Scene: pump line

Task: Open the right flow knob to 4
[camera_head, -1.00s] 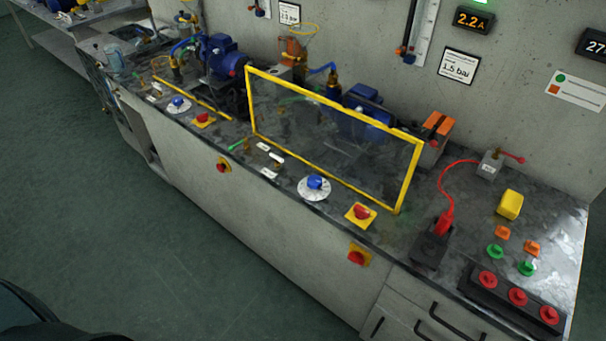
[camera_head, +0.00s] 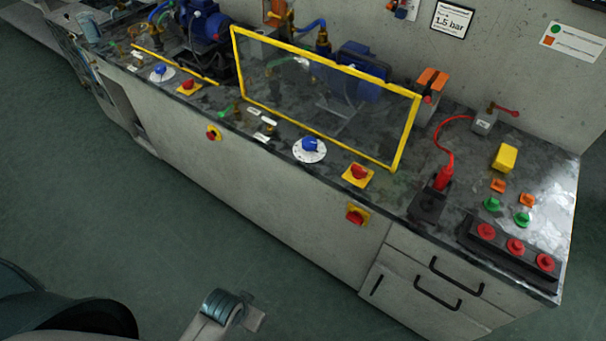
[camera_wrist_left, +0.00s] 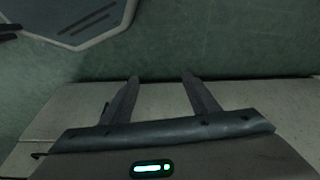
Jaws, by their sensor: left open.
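The right flow knob (camera_head: 311,145) is blue and sits on a round white dial (camera_head: 309,157) at the bench's front edge, before the yellow-framed clear guard. The dial's numbers and the knob's setting are too small to read. A similar blue knob (camera_head: 159,68) on a white dial is farther left. My left gripper (camera_wrist_left: 160,75) is open, with nothing between its fingers, in the left wrist view. No knob shows in that view. Part of my arm shows at the bottom of the head view, well apart from the knob. My right gripper is not in view.
The yellow-framed guard (camera_head: 401,135) stands just behind the right knob. A red switch on a yellow plate (camera_head: 357,174) is to the knob's right, and white labels (camera_head: 262,137) are to its left. Another red switch (camera_head: 355,214) is on the cabinet front. The floor before the bench is clear.

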